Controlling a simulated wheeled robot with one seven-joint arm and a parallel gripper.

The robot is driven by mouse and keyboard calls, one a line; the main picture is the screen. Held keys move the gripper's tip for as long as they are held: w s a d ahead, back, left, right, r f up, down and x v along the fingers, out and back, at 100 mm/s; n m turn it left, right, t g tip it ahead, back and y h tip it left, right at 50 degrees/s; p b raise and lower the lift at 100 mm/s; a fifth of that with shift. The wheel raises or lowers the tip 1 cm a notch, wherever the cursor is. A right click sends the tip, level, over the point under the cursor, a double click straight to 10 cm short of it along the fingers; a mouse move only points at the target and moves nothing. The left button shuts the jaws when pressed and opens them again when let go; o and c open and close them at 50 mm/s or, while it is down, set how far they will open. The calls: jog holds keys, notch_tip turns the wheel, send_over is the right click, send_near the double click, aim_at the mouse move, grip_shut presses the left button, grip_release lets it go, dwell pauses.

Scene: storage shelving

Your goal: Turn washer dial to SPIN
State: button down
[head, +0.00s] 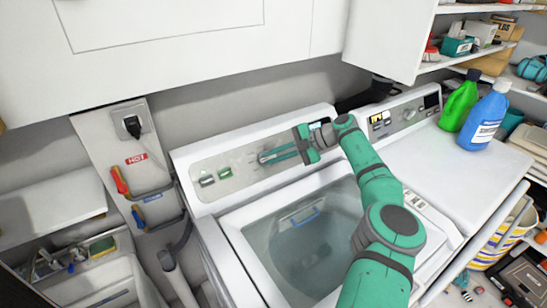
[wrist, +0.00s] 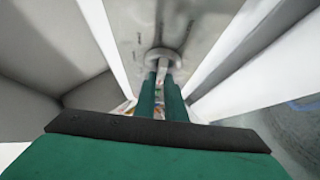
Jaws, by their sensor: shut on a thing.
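The white washer (head: 186,157) has a slanted grey control panel (head: 240,160) along its back. Its round grey dial (wrist: 164,56) shows at the fingertips in the wrist view, mostly hidden in the head view. My gripper (head: 264,158) reaches in from the right along the panel, its two teal fingers close together. In the wrist view my gripper (wrist: 160,74) is shut on the dial, with the fingers pointing at the panel. The dial's markings are too small and blurred to read, so I cannot tell its setting.
Two small knobs (head: 215,176) sit left of the dial. A second machine (head: 450,155) stands right, bearing a green bottle (head: 459,103) and a blue bottle (head: 484,118). White cabinets (head: 190,45) hang above.

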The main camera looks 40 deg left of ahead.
jog(key=n+h, duration=0.4)
jog(key=n, duration=0.1)
jog(key=shift+a+r+t, duration=0.1)
jog(key=shift+a+t, duration=0.1)
jog(key=shift+t, duration=0.1)
jog(key=shift+n, duration=0.3)
jog(key=c, duration=1.8)
grip_release()
